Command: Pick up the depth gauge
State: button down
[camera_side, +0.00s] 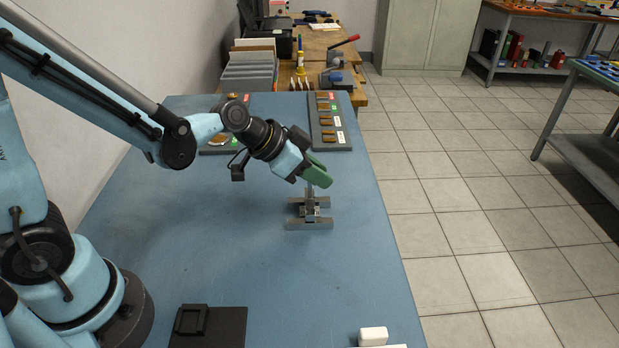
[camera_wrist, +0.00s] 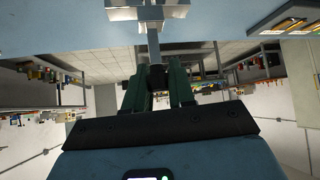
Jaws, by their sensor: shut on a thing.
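The depth gauge is a slim grey upright piece (camera_side: 310,191) below my gripper in the side view. In the wrist view its grey stem (camera_wrist: 154,46) runs up from between the green fingers. My gripper (camera_side: 319,173) has green fingers and is tilted downward, shut on the gauge's upper end. In the wrist view my gripper (camera_wrist: 160,78) closes around a dark part of it. The gauge's lower end meets a grey metal fixture (camera_side: 309,224) of bars and blocks on the blue table. I cannot tell whether it touches or sits in the gap.
The blue table (camera_side: 220,270) is mostly clear around the fixture. A grey panel with labelled parts (camera_side: 330,125) lies behind it, with another to its left. A black tray (camera_side: 220,328) and a white block (camera_side: 373,336) are at the front. The table's right edge drops to tiled floor.

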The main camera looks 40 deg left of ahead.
jog(key=s+d+r, duration=0.8)
jog(key=r, duration=0.2)
jog(key=w+a+f, duration=0.4)
jog(key=w+a, duration=0.3)
jog(key=w, duration=0.2)
jog(key=shift+f, duration=0.4)
jog(key=shift+f, duration=2.75)
jog(key=shift+f, duration=0.2)
